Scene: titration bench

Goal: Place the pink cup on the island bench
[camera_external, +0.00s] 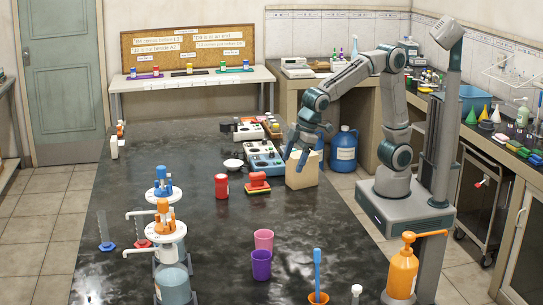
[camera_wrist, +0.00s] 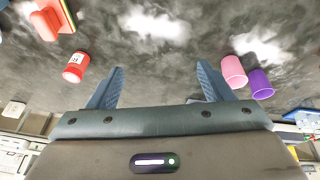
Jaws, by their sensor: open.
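The pink cup (camera_external: 264,237) stands upright on the dark marbled island bench (camera_external: 195,235), right behind the purple cup (camera_external: 261,266). In the wrist view the pink cup (camera_wrist: 234,70) shows beyond the right finger, beside the purple cup (camera_wrist: 260,84); I cannot tell whether the cups touch. My gripper (camera_external: 300,155) is over the bench's far right part, near a beige block, well away from the cups. In the wrist view my gripper (camera_wrist: 160,80) has its fingers wide apart with nothing between them.
Dispenser bottles (camera_external: 173,280) stand front left. An orange pump bottle (camera_external: 402,272) stands front right. The bench middle is clear.

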